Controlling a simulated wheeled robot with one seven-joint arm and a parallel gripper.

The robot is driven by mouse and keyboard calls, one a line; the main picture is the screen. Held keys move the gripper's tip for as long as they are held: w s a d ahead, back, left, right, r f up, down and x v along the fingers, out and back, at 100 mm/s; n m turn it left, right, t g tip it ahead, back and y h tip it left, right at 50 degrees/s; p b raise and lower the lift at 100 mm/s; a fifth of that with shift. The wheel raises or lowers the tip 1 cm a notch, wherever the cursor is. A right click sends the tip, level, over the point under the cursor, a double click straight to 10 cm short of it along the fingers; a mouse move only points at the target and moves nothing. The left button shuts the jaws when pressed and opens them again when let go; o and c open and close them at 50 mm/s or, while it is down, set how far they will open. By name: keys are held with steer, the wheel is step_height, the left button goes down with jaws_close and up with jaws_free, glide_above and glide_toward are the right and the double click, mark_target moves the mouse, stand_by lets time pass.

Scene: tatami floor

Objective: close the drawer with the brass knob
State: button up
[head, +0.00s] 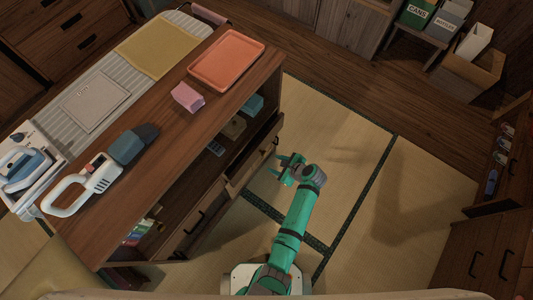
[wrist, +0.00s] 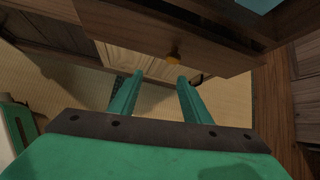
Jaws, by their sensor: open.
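The brass knob (wrist: 174,58) sits on a dark wooden drawer front (wrist: 130,32) in the wrist view. In the head view an open drawer (head: 256,156) sticks out from the right side of the wooden cabinet (head: 190,130); its knob is not clear there. My gripper (head: 283,169) is beside this drawer's front, on the open floor side. In the wrist view my gripper (wrist: 156,82) is open, its two green fingers pointing toward the drawer front, with the knob roughly ahead between them. The fingers look empty, and I cannot tell whether they touch the front.
Tatami floor (head: 400,220) is clear to the right. A cardboard box (head: 470,75) and another dark cabinet (head: 490,240) stand farther right.

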mark_target(265, 153)
steer(key=w+a+f+m+y, duration=0.1)
steer(key=w+a+f, duration=0.3)
steer(key=w, duration=0.3)
steer(key=shift+w+f+m+g, duration=0.2)
steer(key=shift+f+m+g, duration=0.1)
steer(key=shift+f, duration=0.35)
steer(key=shift+a, duration=0.1)
jaws_close()
